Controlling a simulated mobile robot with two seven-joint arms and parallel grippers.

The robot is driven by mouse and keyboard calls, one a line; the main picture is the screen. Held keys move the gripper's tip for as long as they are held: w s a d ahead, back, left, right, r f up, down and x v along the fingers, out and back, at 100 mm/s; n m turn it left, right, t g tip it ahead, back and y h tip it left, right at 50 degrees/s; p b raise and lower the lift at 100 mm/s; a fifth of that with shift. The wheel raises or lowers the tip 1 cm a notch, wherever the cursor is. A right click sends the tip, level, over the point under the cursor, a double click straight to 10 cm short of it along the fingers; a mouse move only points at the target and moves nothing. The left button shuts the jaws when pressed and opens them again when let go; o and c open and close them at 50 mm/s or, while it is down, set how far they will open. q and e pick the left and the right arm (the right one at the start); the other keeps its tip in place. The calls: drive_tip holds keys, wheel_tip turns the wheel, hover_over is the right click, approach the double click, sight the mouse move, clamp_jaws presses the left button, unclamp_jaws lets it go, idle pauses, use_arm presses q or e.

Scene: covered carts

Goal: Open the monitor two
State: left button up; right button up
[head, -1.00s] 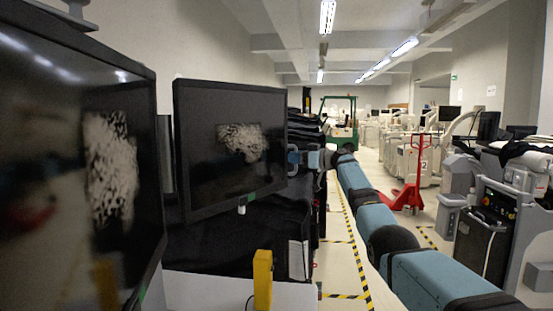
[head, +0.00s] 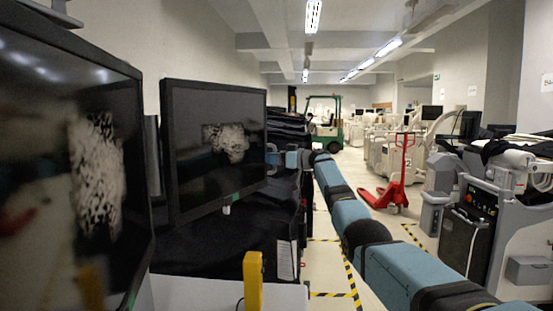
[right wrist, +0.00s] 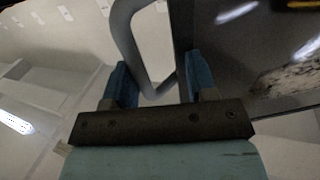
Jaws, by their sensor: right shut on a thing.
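A black-framed monitor (head: 195,135) stands in the middle left of the head view, its dark screen showing a pale, speckled reflection. A larger, nearer monitor (head: 50,130) fills the left edge. I cannot tell from any label which is monitor two. My right gripper (head: 276,157) is at the right edge of the middle monitor. In the right wrist view, my right gripper (right wrist: 160,85) has its blue fingers at a grey looped handle (right wrist: 128,40) beside the dark monitor panel (right wrist: 250,55), and is shut on that handle. The contact is partly hidden. My left gripper is out of view.
A yellow post (head: 253,280) stands low in front. Black covered carts (head: 285,125) line the left. A red pallet jack (head: 400,180) stands in the aisle, with a green forklift (head: 325,125) farther back. Grey medical machines (head: 480,230) fill the right. The striped floor (head: 355,270) between is partly free.

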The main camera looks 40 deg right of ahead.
drive_tip(key=shift+a+f, duration=0.15)
drive_tip(key=b+v, duration=0.2)
drive_tip(key=v, duration=1.2)
drive_tip(key=shift+b, duration=0.35)
drive_tip(key=shift+w, duration=0.1)
drive_tip(key=shift+d, duration=0.2)
drive_tip(key=c, duration=0.7)
drive_tip(key=s+f+m+h, duration=0.1)
drive_tip(key=s, duration=0.1)
drive_tip(key=s+f+h+p, duration=0.1)
drive_tip(key=f, duration=0.1)
drive_tip(key=shift+s+d+m+t+h, duration=0.1)
drive_tip(key=shift+s+m+t+h, duration=0.25)
drive_tip(key=shift+m+t+h, duration=0.05)
clamp_jaws()
drive_tip(key=s+a+f, duration=0.2)
drive_tip(key=s+a, duration=0.1)
drive_tip(key=a, duration=0.2)
drive_tip(key=p+x, duration=0.4)
drive_tip(key=x, duration=1)
drive_tip(key=shift+h+p, duration=0.3)
